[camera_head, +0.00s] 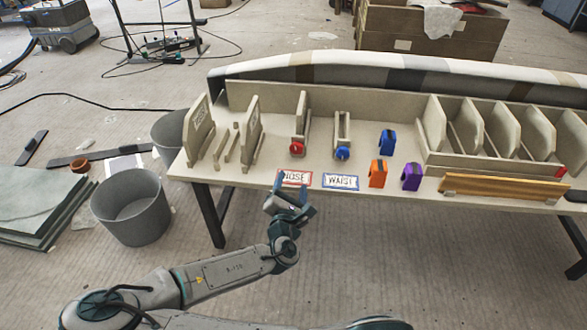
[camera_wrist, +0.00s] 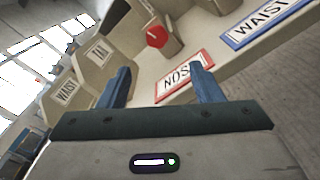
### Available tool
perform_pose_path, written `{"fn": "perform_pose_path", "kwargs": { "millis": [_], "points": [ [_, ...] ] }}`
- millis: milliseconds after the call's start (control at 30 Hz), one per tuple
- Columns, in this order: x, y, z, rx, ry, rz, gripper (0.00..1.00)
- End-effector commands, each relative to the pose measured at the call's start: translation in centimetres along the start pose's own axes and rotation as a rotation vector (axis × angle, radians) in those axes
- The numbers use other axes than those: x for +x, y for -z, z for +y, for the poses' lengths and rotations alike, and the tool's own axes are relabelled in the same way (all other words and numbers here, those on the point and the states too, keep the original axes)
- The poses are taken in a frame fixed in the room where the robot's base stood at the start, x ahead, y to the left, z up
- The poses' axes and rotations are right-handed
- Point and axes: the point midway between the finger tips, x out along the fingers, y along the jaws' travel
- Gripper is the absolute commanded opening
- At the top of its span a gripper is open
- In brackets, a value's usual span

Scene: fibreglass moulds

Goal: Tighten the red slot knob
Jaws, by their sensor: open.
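The red slot knob (camera_head: 296,148) is on the front end of a narrow beige slot on the table, behind the NOSE label (camera_head: 294,177). In the wrist view the red knob (camera_wrist: 156,37) shows beyond my fingers, near the top middle. My gripper (camera_head: 289,203) is in front of the table's front edge, near the NOSE label. Its two blue fingers (camera_wrist: 162,84) are apart with nothing between them. The gripper is apart from the knob and does not touch it.
A blue knob (camera_head: 342,153) is on the slot to the right, behind the WAIST label (camera_head: 340,181). Orange (camera_head: 378,173), purple (camera_head: 411,177) and blue (camera_head: 387,142) clamp-like pieces stand right of it. Beige upright boards (camera_head: 198,130) stand at left. Grey buckets (camera_head: 130,208) stand on the floor.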

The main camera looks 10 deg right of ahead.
Motion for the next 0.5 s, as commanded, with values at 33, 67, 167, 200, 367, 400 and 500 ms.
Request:
{"fn": "perform_pose_path", "kwargs": {
  "millis": [33, 67, 167, 200, 367, 400, 500],
  "points": [
    [0.1, -0.1, -0.2, -0.033, 0.009, 0.006, 0.59],
    [0.1, -0.1, -0.3, -0.061, 0.011, 0.010, 0.59],
    [0.1, 0.1, -0.6, -0.177, 0.014, 0.021, 0.59],
    [0.1, 0.2, -0.6, -0.226, 0.013, 0.023, 0.59],
    [0.0, 0.0, -0.1, -0.398, 0.005, 0.013, 0.59],
    [-0.1, 0.0, 0.1, -0.434, 0.003, 0.009, 0.59],
    [-0.2, -0.2, 0.5, -0.503, 0.002, -0.003, 0.59]
  ]
}}
